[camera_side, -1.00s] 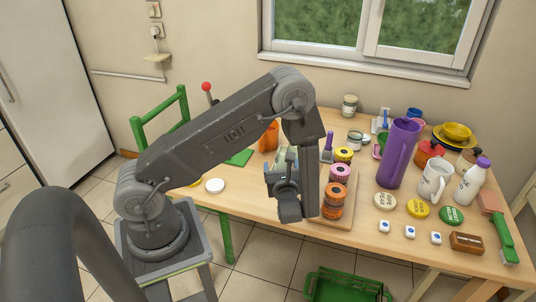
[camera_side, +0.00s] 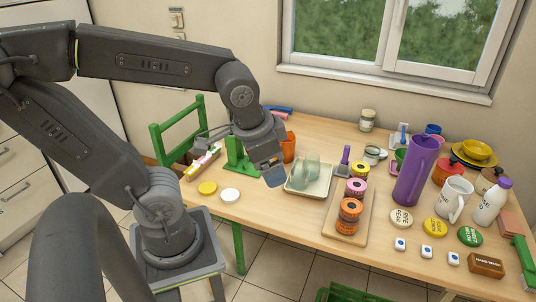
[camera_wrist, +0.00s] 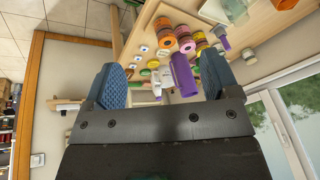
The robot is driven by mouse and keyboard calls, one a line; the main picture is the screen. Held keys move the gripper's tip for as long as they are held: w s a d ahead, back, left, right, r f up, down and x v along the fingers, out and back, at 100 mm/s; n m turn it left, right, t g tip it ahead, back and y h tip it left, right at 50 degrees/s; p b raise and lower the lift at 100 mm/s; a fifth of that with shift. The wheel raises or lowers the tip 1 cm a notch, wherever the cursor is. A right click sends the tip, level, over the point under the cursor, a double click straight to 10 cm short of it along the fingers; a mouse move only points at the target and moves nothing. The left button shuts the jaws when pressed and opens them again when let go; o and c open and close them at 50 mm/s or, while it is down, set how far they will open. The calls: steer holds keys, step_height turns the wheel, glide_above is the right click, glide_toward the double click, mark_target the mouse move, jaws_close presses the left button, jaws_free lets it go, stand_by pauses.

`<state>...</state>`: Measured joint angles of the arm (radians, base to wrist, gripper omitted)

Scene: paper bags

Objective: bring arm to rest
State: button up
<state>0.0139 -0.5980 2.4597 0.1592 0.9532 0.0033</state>
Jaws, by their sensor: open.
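My gripper (camera_wrist: 160,85) is open and empty in the wrist view, its two blue padded fingers wide apart with nothing between them. In the side view my gripper (camera_side: 272,172) hangs above the left part of the table (camera_side: 285,225), left of a pale tray (camera_side: 318,188) holding clear glasses (camera_side: 305,172). My arm is folded back, with its elbow high at the upper left. The fingertips are partly hidden in the side view.
An orange cup (camera_side: 289,147) and a green stand (camera_side: 238,158) are close to the gripper. A wooden board (camera_side: 329,222) with stacked rolls (camera_side: 349,213), a purple pitcher (camera_side: 415,170) and a white mug (camera_side: 455,197) stand to the right. A green chair (camera_side: 180,135) is behind at left.

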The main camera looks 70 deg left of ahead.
steer(key=d+r+t, duration=0.1)
steer(key=d+r+n+h, duration=0.1)
steer(key=shift+s+r+t, duration=0.3)
steer(key=shift+s+t, duration=0.1)
